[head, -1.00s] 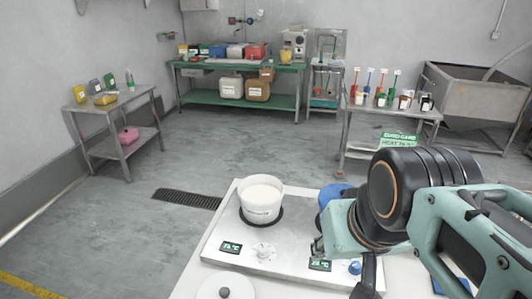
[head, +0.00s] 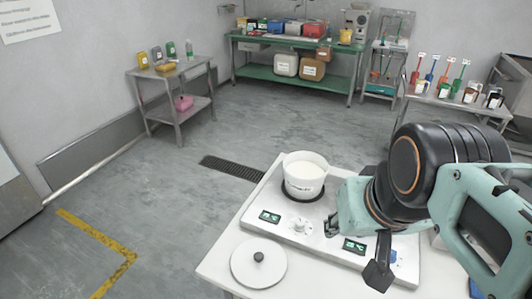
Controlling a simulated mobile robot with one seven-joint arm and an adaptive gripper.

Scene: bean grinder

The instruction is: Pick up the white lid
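The white lid (head: 259,263) is a round disc with a small dark knob on top. It lies flat on the white table (head: 215,268), in front of the hot plate unit. A white tub (head: 304,176) with pale contents stands upright on the left burner of that unit. My gripper (head: 356,252) is over the right part of the unit, to the right of the lid and apart from it. Its two dark fingers look spread, with nothing seen between them. My wrist hides much of the right burner.
The silver hot plate unit (head: 283,222) has green displays and knobs. A side table with small containers (head: 170,72) stands back left, a green bench (head: 290,75) at the back, and a cart with colored scoops (head: 455,102) at right. The floor at left is free.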

